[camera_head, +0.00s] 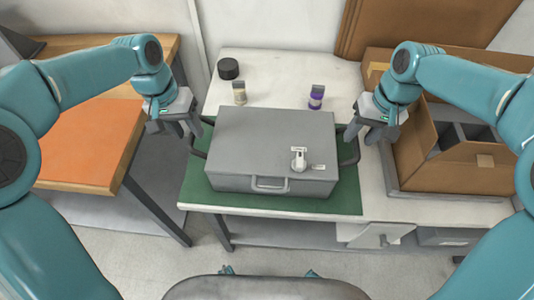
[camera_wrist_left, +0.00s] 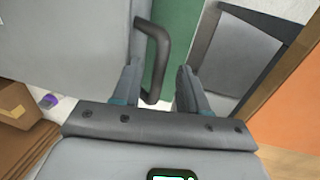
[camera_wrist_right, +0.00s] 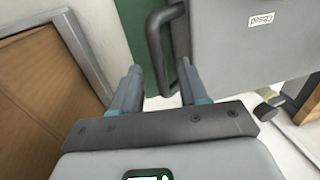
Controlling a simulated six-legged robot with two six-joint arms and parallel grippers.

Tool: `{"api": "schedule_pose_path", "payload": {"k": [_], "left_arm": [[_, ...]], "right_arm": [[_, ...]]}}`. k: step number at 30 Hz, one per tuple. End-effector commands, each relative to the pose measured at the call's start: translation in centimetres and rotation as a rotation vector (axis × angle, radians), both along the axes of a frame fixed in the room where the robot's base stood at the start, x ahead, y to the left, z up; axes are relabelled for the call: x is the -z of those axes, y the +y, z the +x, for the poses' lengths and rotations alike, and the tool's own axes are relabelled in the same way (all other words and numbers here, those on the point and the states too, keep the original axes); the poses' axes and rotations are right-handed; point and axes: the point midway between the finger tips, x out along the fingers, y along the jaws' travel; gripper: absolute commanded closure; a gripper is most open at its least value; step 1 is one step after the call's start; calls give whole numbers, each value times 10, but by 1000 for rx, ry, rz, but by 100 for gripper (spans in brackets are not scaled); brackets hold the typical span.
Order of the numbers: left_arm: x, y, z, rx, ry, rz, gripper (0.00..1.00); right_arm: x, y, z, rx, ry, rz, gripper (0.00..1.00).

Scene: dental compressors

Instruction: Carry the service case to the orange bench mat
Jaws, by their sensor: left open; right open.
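The grey service case (camera_head: 270,150) lies flat on a green mat (camera_head: 300,203) on the white table. It has a front handle and a dark loop handle on each short side. My left gripper (camera_head: 187,138) is open at the left side handle (camera_wrist_left: 155,55); in the left wrist view the handle's lower end lies near the left finger. My right gripper (camera_head: 366,140) is open at the right side handle (camera_wrist_right: 158,50); in the right wrist view the handle reaches toward the gap between the fingers. The orange bench mat (camera_head: 88,140) lies on the wooden bench at the left.
A white item (camera_head: 299,158) sits on the case lid. An open cardboard box (camera_head: 430,150) stands at the right. A gap separates bench and table.

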Motion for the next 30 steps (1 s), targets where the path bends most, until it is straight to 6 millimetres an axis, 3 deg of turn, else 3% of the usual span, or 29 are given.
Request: {"api": "schedule_pose_path", "payload": {"k": [6, 18, 19, 23, 30], "left_arm": [[27, -5, 0, 0, 1, 0, 57], [34, -6, -1, 0, 0, -1, 57], [34, -6, 0, 0, 0, -1, 60], [34, -6, 0, 0, 0, -1, 100], [34, -6, 0, 0, 0, 0, 100]], "right_arm": [[27, 5, 0, 1, 2, 0, 56], [34, 6, 0, 0, 0, 0, 56], [34, 6, 0, 0, 0, 0, 60], [34, 6, 0, 0, 0, 0, 100], [33, 6, 0, 0, 0, 0, 100]]}}
